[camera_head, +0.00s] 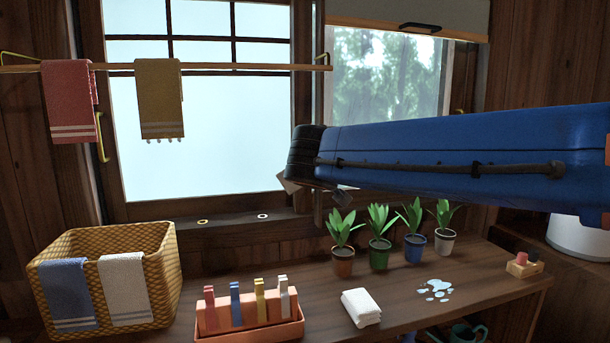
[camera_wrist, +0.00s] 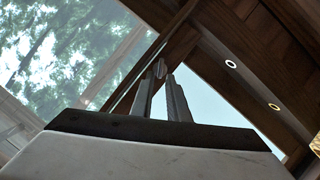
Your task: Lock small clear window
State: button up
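The small clear window (camera_head: 390,85) is at the upper right in the head view, with blurred trees behind its pane. Its clear pane (camera_wrist: 70,50) also fills the upper left of the wrist view. My gripper (camera_wrist: 162,78) points up at the dark wooden window frame (camera_wrist: 180,45). Its two grey fingers stand a little apart. A small grey metal piece (camera_wrist: 160,68) shows between or just beyond the fingertips; I cannot tell whether they touch it. In the head view my blue arm hides most of the gripper and the lower part of the clear window.
A large frosted window (camera_head: 200,130) is at left, crossed by a rail (camera_head: 225,68) with towels. A yellow ring (camera_head: 203,222) and a white ring (camera_head: 263,216) are on the sill. Potted plants (camera_head: 379,250), a clip holder (camera_head: 250,325), a white cloth (camera_head: 361,307) and a basket (camera_head: 165,275) stand below.

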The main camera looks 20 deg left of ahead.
jog(key=shift+x, duration=1.8)
jog(key=shift+c, duration=0.4)
grip_shut()
jog(key=n+t, duration=0.1)
jog(key=n, duration=0.2)
jog(key=f+n+t+h, duration=0.1)
jog(key=n+t, duration=0.1)
jog(key=n, duration=0.1)
jog(key=n+t, duration=0.1)
jog(key=n, duration=0.2)
jog(key=shift+s+a+f+h, duration=0.25)
jog(key=shift+a+h, duration=0.1)
jog(key=shift+h, duration=0.05)
